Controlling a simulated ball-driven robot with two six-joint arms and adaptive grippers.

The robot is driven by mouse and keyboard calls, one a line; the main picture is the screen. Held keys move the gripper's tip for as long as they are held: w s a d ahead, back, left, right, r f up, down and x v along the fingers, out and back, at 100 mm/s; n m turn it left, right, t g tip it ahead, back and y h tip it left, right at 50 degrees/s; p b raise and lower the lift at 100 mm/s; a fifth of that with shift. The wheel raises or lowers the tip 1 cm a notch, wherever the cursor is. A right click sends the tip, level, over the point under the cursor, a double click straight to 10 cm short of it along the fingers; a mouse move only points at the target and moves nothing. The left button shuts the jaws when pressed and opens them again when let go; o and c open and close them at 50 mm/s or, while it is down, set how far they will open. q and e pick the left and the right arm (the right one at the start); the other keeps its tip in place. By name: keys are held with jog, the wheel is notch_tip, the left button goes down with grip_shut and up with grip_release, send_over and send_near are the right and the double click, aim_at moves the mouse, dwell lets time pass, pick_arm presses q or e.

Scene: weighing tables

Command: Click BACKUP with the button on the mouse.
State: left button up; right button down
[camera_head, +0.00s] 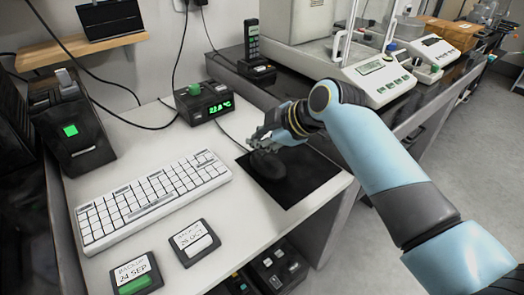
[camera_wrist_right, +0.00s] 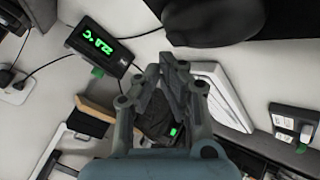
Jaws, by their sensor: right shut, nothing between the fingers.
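The dark mouse (camera_head: 268,166) sits on a black mat (camera_head: 312,172) at the right of the white desk. It also shows as a dark rounded shape at the top of the right wrist view (camera_wrist_right: 205,18). My right gripper (camera_head: 258,142) is shut and empty, just behind and above the mouse; I cannot tell whether it touches it. Its closed fingers show in the wrist view (camera_wrist_right: 174,62). Two small dark blocks labelled BACKUP lie at the desk's front: one marked 24 SEP (camera_head: 131,269) with a green part, one marked 25 OCT (camera_head: 190,238) with a white part. My left gripper is out of view.
A white keyboard (camera_head: 152,202) lies left of the mat. A black display with green digits (camera_head: 210,108) stands behind it. A dark device with a green screen (camera_head: 75,135) is at the left. A balance (camera_head: 372,72) stands on the dark bench at the back right.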

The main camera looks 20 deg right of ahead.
aim_at(260, 154)
jog(key=shift+f, duration=0.15)
jog(key=shift+f, duration=0.3)
jog(key=shift+f, duration=0.35)
dwell(0.7)
jog(key=shift+r, duration=0.1)
jog(key=shift+r+p, duration=0.6)
jog(key=shift+r, duration=0.1)
notch_tip(260, 154, up, 5)
jog(key=p, duration=0.5)
dwell(0.4)
